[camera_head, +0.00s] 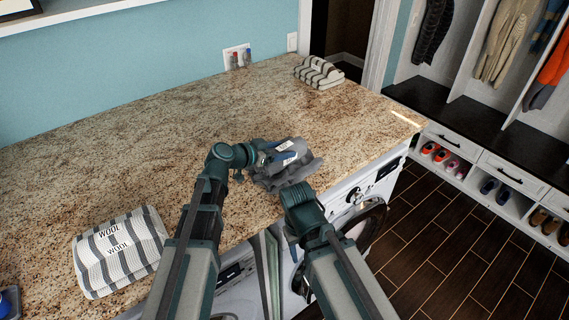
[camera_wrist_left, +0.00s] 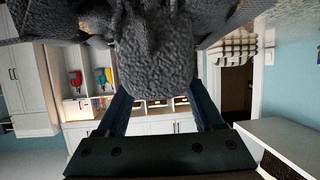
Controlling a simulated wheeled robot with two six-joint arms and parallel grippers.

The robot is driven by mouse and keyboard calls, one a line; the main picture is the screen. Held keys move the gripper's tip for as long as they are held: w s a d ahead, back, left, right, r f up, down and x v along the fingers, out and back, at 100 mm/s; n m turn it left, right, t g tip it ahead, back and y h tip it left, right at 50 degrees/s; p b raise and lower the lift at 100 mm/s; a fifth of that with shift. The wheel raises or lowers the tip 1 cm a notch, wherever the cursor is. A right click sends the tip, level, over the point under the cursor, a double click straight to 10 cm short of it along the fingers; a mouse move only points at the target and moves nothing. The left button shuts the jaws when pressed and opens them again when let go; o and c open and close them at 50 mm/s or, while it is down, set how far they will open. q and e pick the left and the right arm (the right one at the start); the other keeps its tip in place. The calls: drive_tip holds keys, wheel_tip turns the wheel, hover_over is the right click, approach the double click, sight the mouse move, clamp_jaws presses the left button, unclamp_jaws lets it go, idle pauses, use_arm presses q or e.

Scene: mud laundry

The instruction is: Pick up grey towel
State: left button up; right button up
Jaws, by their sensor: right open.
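The grey towel (camera_head: 290,178) is a crumpled bundle near the counter's front edge, at the middle of the head view. My left gripper (camera_head: 285,152) is over it from the left. In the left wrist view, a bunch of the grey towel (camera_wrist_left: 155,60) fills the gap between my two left fingers and seems pinched there. The fingers hide part of the towel, and I cannot tell whether its underside is clear of the counter. My right gripper (camera_head: 298,197) is open and empty, just in front of the towel, near the counter edge.
The speckled granite counter (camera_head: 180,130) is mostly bare. A striped towel (camera_head: 120,248) marked "WOOL" lies at the near left, and another striped towel (camera_head: 318,72) lies at the far end. A washer door (camera_head: 368,225) stands open below the counter, right of my right arm.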

use_arm(q)
clamp_jaws()
drive_tip(key=shift+r, duration=0.1)
wheel_tip(320, 180, up, 10)
drive_tip(key=p, duration=1)
